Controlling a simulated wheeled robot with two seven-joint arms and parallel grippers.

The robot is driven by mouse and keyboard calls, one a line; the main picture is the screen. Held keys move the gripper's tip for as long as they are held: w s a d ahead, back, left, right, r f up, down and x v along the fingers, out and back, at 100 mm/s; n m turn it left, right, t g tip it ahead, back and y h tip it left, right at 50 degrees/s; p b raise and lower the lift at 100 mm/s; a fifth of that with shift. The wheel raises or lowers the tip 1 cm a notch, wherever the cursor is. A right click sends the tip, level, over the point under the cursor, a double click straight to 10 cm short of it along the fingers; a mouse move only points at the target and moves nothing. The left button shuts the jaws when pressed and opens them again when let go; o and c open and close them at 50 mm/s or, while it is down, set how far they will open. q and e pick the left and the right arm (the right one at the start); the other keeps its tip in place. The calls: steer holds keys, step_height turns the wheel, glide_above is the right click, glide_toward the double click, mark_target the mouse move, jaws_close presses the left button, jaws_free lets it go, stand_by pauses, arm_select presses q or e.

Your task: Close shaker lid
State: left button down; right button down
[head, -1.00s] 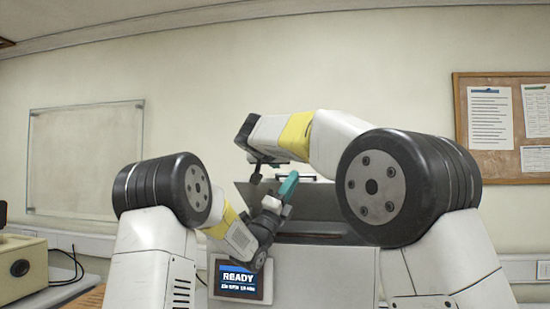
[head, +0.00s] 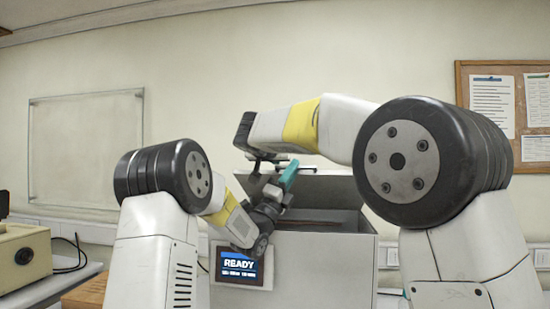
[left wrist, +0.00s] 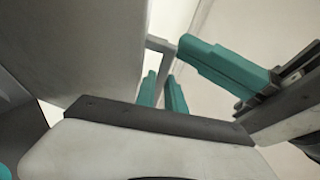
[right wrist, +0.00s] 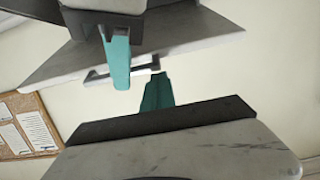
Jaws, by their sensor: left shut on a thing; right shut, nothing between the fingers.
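The shaker (head: 325,258) is a grey box with its lid (head: 335,188) raised at the back, so the opening (head: 320,218) shows. A bar handle (right wrist: 95,74) runs along the lid's edge and also shows in the left wrist view (left wrist: 159,45). My left gripper (head: 291,168) reaches up to the lid's edge; its teal fingers (left wrist: 161,82) are shut on the handle. My right gripper (right wrist: 157,80) is shut and empty, just beside the handle and the left fingers. In the head view its fingertips are hard to make out.
The shaker's screen (head: 240,266) reads READY. A beige instrument (head: 22,258) stands on a bench at the left. A whiteboard (head: 85,150) and a notice board (head: 535,150) hang on the wall. My two grippers are very close together at the lid.

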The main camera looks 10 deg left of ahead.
arm_select(q)
steer(key=shift+w, duration=0.1)
arm_select(e)
steer(key=shift+a+f, duration=0.1)
steer(key=shift+f, duration=0.4)
arm_select(q)
steer(key=c, duration=1.7)
jaws_free()
steer(key=shift+w, duration=0.15)
arm_select(e)
steer(key=shift+w+r, duration=0.1)
steer(key=shift+w, duration=0.1)
